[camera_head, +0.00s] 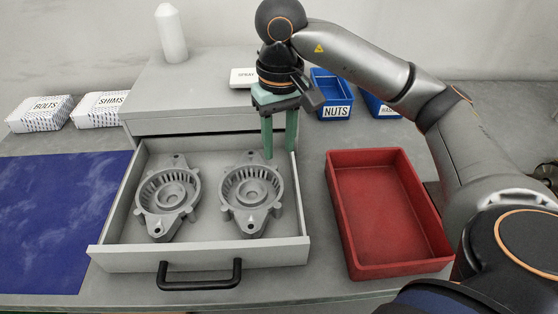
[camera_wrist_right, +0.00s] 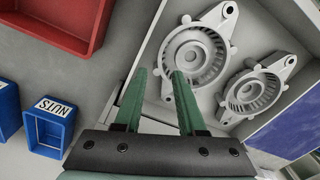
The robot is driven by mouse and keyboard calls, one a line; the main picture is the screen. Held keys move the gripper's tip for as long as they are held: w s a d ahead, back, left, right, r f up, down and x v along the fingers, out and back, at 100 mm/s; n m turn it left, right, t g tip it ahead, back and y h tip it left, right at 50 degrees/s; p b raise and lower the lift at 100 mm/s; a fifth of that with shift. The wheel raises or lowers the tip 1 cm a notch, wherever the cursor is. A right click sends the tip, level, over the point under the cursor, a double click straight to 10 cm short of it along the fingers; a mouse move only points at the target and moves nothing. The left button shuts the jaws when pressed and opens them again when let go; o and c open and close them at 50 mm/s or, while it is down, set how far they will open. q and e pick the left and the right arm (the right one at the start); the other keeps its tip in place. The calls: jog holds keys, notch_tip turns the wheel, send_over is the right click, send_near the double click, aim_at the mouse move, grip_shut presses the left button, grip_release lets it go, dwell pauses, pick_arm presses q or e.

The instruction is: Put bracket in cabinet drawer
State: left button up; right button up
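Two grey alternator brackets lie side by side in the open cabinet drawer, a left bracket (camera_head: 168,197) and a right bracket (camera_head: 252,194). The drawer (camera_head: 205,256) is pulled out from the grey cabinet (camera_head: 200,85). My right gripper (camera_head: 281,155) has green fingers pointing down above the drawer's back right corner, behind the right bracket. In the right wrist view its fingers (camera_wrist_right: 158,72) are apart with nothing between them. The nearer bracket (camera_wrist_right: 197,55) shows just beyond one fingertip; I cannot tell whether they touch. My left gripper is not in view.
A red tray (camera_head: 338,215) right of the drawer is empty. Blue bins (camera_head: 335,112) stand behind it. White boxes (camera_head: 45,113) and a blue mat (camera_head: 60,225) are at left. The black drawer handle (camera_head: 199,284) faces front.

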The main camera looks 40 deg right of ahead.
jog(key=shift+r+p, duration=0.7)
jog(key=shift+r, duration=1.65)
